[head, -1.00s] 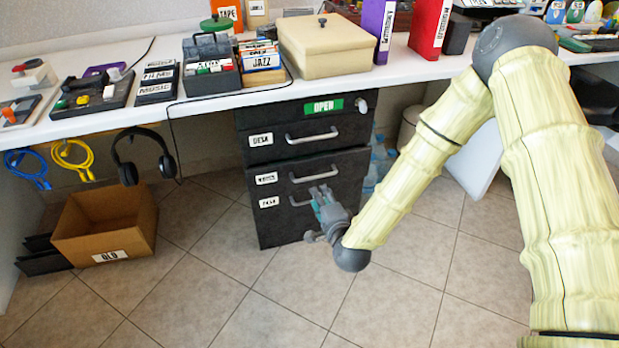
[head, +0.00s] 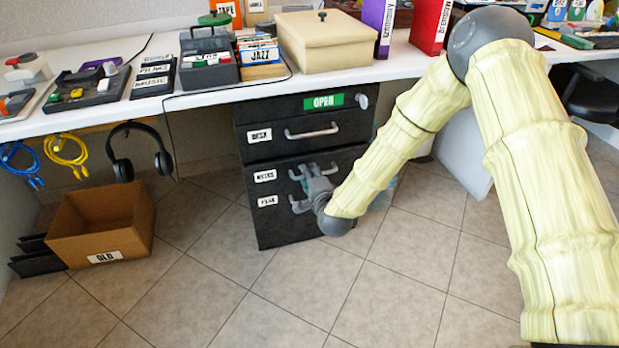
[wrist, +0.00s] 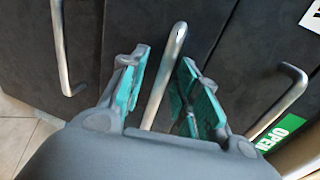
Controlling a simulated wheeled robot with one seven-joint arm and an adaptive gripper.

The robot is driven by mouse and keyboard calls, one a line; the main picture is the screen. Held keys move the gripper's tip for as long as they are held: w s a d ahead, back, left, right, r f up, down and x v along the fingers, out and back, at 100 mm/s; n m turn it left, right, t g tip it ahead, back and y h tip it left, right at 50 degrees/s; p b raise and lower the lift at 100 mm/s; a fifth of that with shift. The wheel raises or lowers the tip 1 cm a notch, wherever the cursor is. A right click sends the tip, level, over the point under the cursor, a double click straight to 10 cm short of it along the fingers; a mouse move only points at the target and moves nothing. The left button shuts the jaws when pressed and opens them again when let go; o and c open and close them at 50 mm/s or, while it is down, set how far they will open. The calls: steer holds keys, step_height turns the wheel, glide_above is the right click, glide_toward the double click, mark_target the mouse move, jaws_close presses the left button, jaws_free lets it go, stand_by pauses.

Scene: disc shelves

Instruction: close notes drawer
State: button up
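The notes drawer (head: 262,190) is the middle front of the dark cabinet under the desk, with a white label. Its front looks nearly level with the others; I cannot tell how far out it stands. My gripper (head: 309,174) is in front of it and hides most of its handle. In the wrist view, the metal notes handle (wrist: 165,72) runs between the two teal-padded fingers of my gripper (wrist: 162,62). The fingers are open, with a gap on both sides of the handle.
A cardboard box (head: 95,228) stands on the floor at left. Headphones (head: 140,152) hang under the desk. Floor in front is clear.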

jaws_close()
steer(key=shift+w+a+r+p, duration=0.1)
steer(key=shift+w+a+p, duration=0.1)
steer(key=shift+w, duration=0.45)
steer(key=shift+w+a+p, duration=0.1)
steer(key=shift+w+p, duration=0.05)
steer(key=shift+w, duration=0.45)
jaws_free()
steer(key=shift+w+a, duration=0.1)
steer(key=v, duration=1.2)
